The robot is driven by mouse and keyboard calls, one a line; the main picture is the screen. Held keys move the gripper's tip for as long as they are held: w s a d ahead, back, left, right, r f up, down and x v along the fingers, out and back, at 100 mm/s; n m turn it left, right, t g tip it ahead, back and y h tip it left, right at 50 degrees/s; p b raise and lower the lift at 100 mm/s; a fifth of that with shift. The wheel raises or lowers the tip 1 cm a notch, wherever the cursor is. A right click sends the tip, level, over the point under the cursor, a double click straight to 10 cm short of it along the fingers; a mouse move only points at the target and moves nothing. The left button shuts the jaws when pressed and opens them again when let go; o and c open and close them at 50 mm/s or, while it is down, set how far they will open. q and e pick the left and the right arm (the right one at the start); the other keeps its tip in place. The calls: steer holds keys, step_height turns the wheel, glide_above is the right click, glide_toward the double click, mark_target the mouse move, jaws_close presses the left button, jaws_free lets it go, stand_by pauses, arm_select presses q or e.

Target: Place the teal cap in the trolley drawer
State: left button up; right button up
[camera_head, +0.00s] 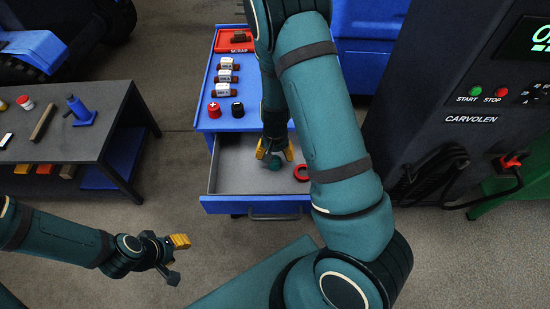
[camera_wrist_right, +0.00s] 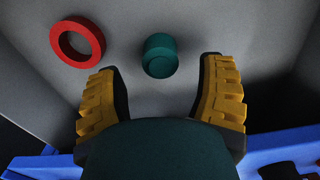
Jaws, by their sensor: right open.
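The teal cap (camera_wrist_right: 160,56) is a short dark teal cylinder lying on the grey floor of the open trolley drawer (camera_head: 230,174). In the head view the cap (camera_head: 275,163) shows just below my right gripper (camera_head: 274,153). My right gripper is open, its yellow-padded fingers apart over the drawer. In the right wrist view the cap is between and slightly beyond the fingertips, with clear gaps to both. My left gripper (camera_head: 176,259) is at the lower left over the floor, its fingers apart and empty.
A red ring (camera_wrist_right: 78,42) lies in the drawer beside the cap. The blue trolley top (camera_head: 210,98) holds a red scrap tray (camera_head: 222,46), several labelled pieces, and a red and a black cap. A dark bench (camera_head: 95,150) stands left; a dark machine (camera_head: 450,90) stands right.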

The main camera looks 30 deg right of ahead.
mark_target(275, 159)
step_height(275, 159, up, 8)
steer(key=p, duration=0.2)
stand_by(0.5)
